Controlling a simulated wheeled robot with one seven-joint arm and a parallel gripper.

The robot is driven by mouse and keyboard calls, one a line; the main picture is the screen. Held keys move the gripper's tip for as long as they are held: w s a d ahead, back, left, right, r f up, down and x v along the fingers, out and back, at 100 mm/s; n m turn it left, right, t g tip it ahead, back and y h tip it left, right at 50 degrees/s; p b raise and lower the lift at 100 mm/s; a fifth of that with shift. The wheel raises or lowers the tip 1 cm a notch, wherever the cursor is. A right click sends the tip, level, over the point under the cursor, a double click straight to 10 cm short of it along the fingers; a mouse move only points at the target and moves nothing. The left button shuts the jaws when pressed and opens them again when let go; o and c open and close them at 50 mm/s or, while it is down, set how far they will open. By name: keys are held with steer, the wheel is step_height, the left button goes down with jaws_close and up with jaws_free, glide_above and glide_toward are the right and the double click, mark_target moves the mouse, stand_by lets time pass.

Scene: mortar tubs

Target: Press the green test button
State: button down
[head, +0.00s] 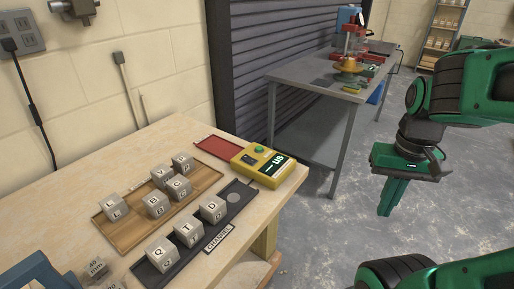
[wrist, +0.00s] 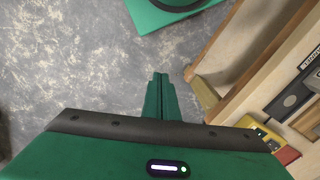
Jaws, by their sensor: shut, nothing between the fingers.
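A yellow tester box (head: 263,166) lies near the right end of the wooden table. The green button (head: 261,149) is on its top, beside a dark display with light characters. Part of the yellow box also shows at the lower right of the wrist view (wrist: 257,132). My gripper (head: 385,211) is shut and empty. It points down over the floor, right of the table and well apart from the box. In the wrist view its fingers (wrist: 159,78) are together above the grey floor.
A wooden tray (head: 124,234) with several lettered cubes and a dark strip labelled CHANNEL (head: 189,250) with cubes lie on the table (head: 65,205). A red mat (head: 212,150) lies behind the tester. A grey metal bench (head: 302,78) stands behind. Floor under my gripper is clear.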

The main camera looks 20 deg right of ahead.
step_height(320, 180, up, 7)
steer(key=n+t+y, duration=0.6)
steer(key=t, duration=0.1)
glide_above(259, 149)
steer(key=d, duration=0.1)
steer(key=shift+f, duration=0.15)
steer(key=shift+s+d+f, duration=0.1)
steer(key=shift+f, duration=4.35)
